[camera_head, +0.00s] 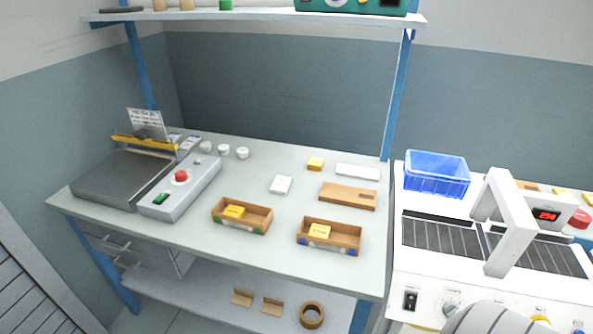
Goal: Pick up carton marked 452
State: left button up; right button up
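No number 452 can be read on any carton. Small yellow cartons lie in the left wooden tray (257,228) and the right wooden tray (348,236): one yellow carton (233,211) and another yellow carton (319,230). A third yellow carton (315,163) lies on the bench further back. A small white carton (281,184), a long white box (357,172) and a flat brown box (345,197) also lie on the bench. Neither of my grippers is in view. A pale rounded shape at the bottom right seems to be part of my arm.
A grey machine (180,190) with a red button fills the bench's left side. Small white cups (224,150) stand behind it. At right, a white conveyor machine (510,240) has an arch, with a blue crate (437,173) behind. A tape roll (311,315) is on the lower shelf.

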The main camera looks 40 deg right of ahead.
aim_at(343, 238)
jog(key=z, duration=0.6)
jog(key=i, duration=0.85)
jog(key=z, duration=0.7)
